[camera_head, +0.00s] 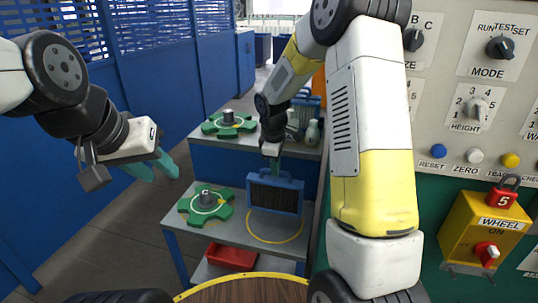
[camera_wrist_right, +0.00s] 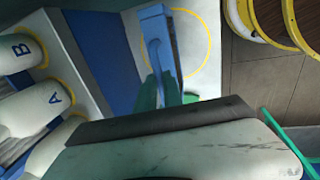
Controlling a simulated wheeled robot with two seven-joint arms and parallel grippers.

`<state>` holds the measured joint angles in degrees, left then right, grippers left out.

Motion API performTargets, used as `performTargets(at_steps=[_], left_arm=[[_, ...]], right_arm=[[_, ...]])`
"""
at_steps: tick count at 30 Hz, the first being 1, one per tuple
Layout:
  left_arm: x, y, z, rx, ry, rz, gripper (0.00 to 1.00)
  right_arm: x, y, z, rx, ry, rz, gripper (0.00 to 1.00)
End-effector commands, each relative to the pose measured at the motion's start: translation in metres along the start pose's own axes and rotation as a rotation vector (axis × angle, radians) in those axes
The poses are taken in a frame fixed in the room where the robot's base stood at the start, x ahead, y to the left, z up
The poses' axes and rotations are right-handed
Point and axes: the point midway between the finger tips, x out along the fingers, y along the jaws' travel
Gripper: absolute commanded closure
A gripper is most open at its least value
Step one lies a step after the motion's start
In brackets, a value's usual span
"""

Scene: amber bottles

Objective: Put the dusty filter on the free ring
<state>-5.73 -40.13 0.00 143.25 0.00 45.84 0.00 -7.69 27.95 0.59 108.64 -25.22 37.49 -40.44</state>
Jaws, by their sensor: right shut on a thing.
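The dusty filter (camera_head: 275,196), a blue frame with a handle and a dark grey panel, stands upright at the lower shelf. My right gripper (camera_head: 274,166) is shut on its top handle. In the right wrist view the filter's blue edge (camera_wrist_right: 157,30) shows beyond the green fingers (camera_wrist_right: 160,93). A yellow ring (camera_head: 252,236) is marked on the lower shelf around the filter's foot; it also shows in the right wrist view (camera_wrist_right: 208,35). I cannot tell whether the filter touches the shelf. My left gripper (camera_head: 152,168) is open and empty, left of the shelves.
A green fixture marked C (camera_head: 186,206) sits left of the filter on the lower shelf (camera_head: 235,236). Another green fixture (camera_head: 212,126) and white bottles (camera_head: 312,133) are on the upper shelf. A red bin (camera_head: 232,256) is below. A control panel (camera_head: 452,75) stands at right.

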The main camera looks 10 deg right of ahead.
Motion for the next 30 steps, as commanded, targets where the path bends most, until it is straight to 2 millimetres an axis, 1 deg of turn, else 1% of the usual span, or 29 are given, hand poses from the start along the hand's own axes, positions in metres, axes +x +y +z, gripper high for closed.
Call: performTargets(at_steps=[3, 9, 15, 21, 30], left_arm=[[0.000, 0.000, 0.000, 0.000, 0.000, 0.000, 0.64], [0.000, 0.000, 0.000, 0.000, 0.000, 0.000, 0.64], [0.000, 0.000, 0.000, 0.000, 0.000, 0.000, 0.64], [0.000, 0.000, 0.000, 0.000, 0.000, 0.000, 0.64], [0.000, 0.000, 0.000, 0.000, 0.000, 0.000, 0.64]], right_arm=[[0.013, -0.003, 0.000, -0.001, -0.001, -0.003, 1.00], [0.031, -0.007, 0.000, -0.001, -0.001, -0.002, 1.00], [0.043, -0.009, 0.000, 0.000, 0.000, -0.001, 1.00], [0.048, -0.010, 0.000, 0.001, 0.000, -0.001, 1.00], [0.048, -0.010, 0.000, 0.001, 0.000, 0.000, 1.00]])
